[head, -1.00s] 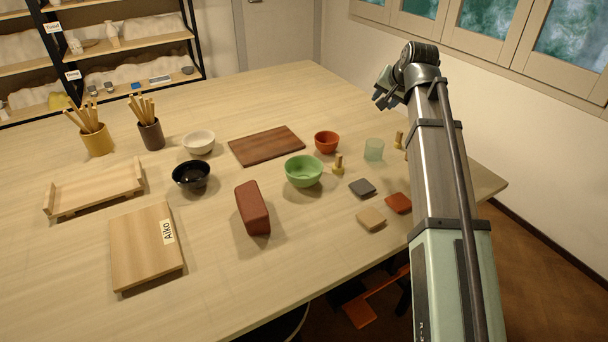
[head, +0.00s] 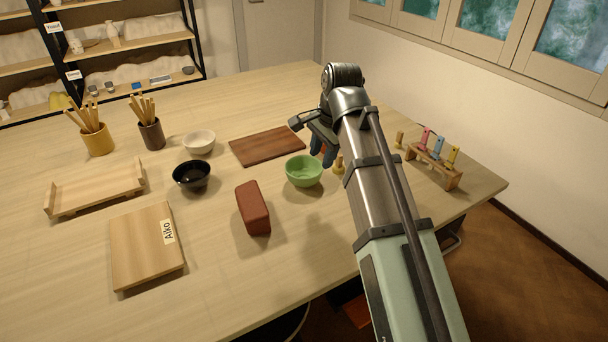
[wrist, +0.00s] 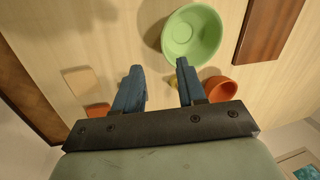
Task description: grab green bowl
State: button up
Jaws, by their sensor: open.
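The green bowl (head: 304,171) stands upright and empty on the table, right of the red-brown block in the head view. In the wrist view the green bowl (wrist: 191,34) lies beyond the fingertips, a little right of the middle. My gripper (head: 322,150) is above the table near the bowl's back right side in the head view. In the wrist view my gripper (wrist: 158,72) shows two blue fingers spread apart with nothing between them. The fingers appear apart from the bowl.
An orange bowl (wrist: 220,88) and a dark red-brown board (head: 267,146) are close by. A red-brown block (head: 253,207), a black bowl (head: 191,175) and a white bowl (head: 199,142) stand to the left. A wooden rack (head: 434,168) with coloured items is at the right.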

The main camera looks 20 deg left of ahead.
aim_at(314, 177)
jog(key=shift+w+a+x, duration=0.1)
jog(key=shift+x, duration=2.45)
jog(key=shift+w+a+x, duration=0.15)
jog(key=shift+x, duration=2.4)
grip_shut()
